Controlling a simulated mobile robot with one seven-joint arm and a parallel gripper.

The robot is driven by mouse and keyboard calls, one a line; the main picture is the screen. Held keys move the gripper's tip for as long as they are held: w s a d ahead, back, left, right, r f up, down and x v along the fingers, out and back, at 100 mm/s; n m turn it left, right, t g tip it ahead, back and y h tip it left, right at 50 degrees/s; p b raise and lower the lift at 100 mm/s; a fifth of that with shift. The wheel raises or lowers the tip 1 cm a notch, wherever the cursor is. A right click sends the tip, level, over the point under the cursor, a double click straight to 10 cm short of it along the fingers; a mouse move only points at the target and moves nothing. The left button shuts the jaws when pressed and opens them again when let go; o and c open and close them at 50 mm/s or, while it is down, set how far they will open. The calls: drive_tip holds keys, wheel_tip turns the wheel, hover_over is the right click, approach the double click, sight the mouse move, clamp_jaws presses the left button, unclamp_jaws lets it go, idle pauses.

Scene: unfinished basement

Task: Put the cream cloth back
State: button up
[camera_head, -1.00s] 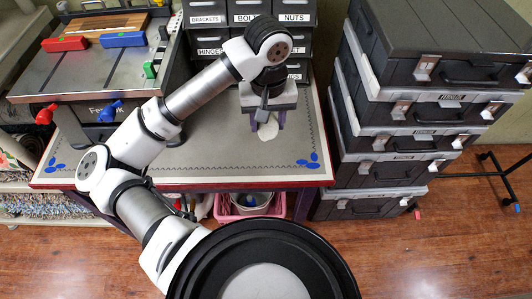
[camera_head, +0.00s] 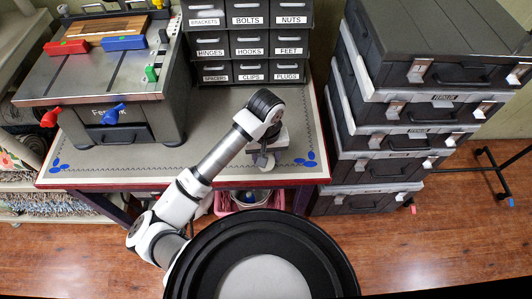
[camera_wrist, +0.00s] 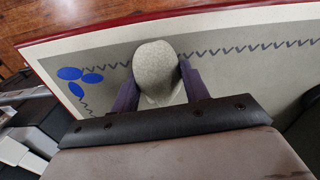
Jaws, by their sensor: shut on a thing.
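The cream cloth (camera_wrist: 157,68) is a pale, rounded, speckled piece between the two purple fingers of my gripper (camera_wrist: 158,82) in the wrist view. The gripper is shut on it. In the head view the cloth (camera_head: 265,161) shows as a small pale patch below my gripper (camera_head: 262,154), over the front part of the table (camera_head: 120,170), near the blue leaf pattern at the right corner. My wrist hides most of the gripper there. I cannot tell whether the cloth touches the table mat.
Labelled small-parts drawers (camera_head: 245,42) stand at the table's back. A grill-like bench (camera_head: 115,125) with red and blue handles fills the left. Stacked black cases (camera_head: 400,140) stand close on the right. A pink basket (camera_head: 224,204) holding a bucket sits below the table's front edge.

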drive_tip(key=shift+f, duration=0.15)
drive_tip(key=o, duration=1)
drive_tip(key=shift+c, duration=0.2)
drive_tip(key=shift+r, duration=0.2)
wheel_tip(320, 180, up, 12)
drive_tip(key=b, duration=0.2)
